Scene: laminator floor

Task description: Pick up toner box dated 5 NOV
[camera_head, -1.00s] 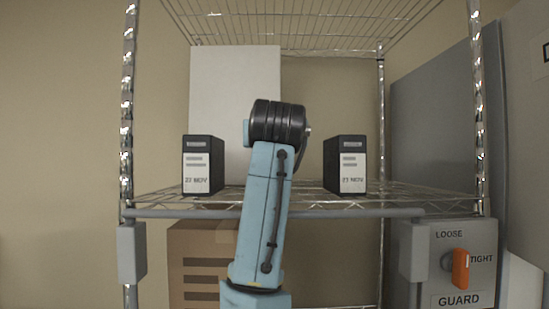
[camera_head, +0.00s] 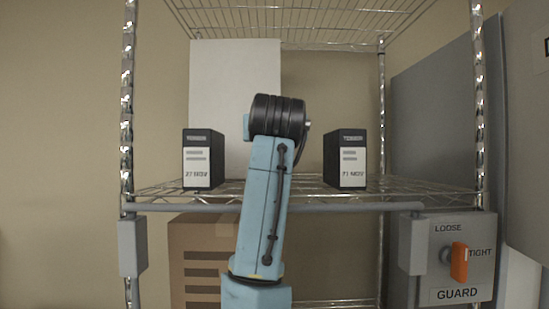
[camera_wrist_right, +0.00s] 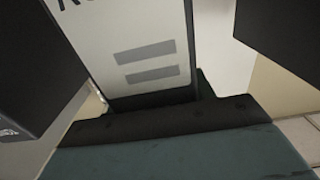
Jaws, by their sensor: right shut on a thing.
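In the right wrist view a dark toner box (camera_wrist_right: 135,30) with a white label fills the upper middle. Its label shows two grey bars and a cut-off bit of lettering; the date cannot be read. In the head view my blue arm hides that gripper and the box. Two other toner boxes stand upright on the shelf: the left one (camera_head: 203,160) seems to read 27 NOV, the right one (camera_head: 345,160) 21 or 23 NOV. My left gripper is not in view.
The wire shelf (camera_head: 420,188) has chrome posts at both sides and a wire tier above. A white panel (camera_head: 235,75) stands behind. A cardboard box (camera_head: 195,265) is below. A guard panel (camera_head: 480,230) with an orange knob (camera_head: 459,262) is at lower right.

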